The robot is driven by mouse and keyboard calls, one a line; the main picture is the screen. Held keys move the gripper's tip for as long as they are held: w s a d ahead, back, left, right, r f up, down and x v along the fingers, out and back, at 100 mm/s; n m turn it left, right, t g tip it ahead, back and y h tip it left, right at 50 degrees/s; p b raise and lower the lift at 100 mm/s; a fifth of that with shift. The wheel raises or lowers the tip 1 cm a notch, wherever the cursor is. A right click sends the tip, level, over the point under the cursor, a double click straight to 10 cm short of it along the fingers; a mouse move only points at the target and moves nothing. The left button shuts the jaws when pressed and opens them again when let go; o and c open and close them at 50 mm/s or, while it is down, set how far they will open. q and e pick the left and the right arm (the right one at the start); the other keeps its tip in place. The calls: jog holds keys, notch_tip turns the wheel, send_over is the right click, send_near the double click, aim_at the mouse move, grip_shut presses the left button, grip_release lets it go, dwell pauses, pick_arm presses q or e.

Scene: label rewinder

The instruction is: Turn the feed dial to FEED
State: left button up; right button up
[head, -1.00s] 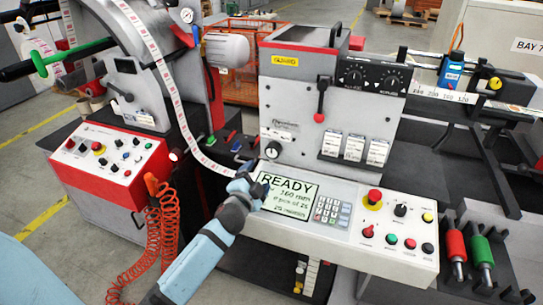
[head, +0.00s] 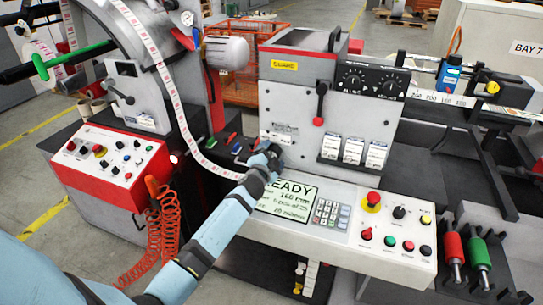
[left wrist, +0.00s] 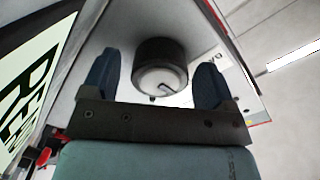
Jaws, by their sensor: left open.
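The feed dial (left wrist: 160,66) is a round dark knob with a lighter face and a short dark pointer line, on the light front panel of the machine. In the left wrist view it sits between the two fingers of my left gripper (left wrist: 156,78), with a gap on each side. The fingers are open and do not appear to touch it. In the head view my left gripper (head: 267,154) is at the lower left of the front panel and hides the dial. The lettering around the dial is too cut off to read. My right gripper is not in view.
Below my gripper is the console with a READY screen (head: 287,203), a keypad (head: 326,213) and a red emergency button (head: 372,199). A black lever with a red knob (head: 318,121) hangs up and right. The paper web (head: 183,118) runs close by on the left.

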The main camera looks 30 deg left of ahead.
pick_arm(q)
jog(key=shift+c, duration=0.5)
jog(key=c, duration=0.8)
jog(key=shift+m, duration=1.3)
jog(key=m, duration=0.5)
jog(key=shift+m, duration=0.3)
jog(key=o, duration=0.9)
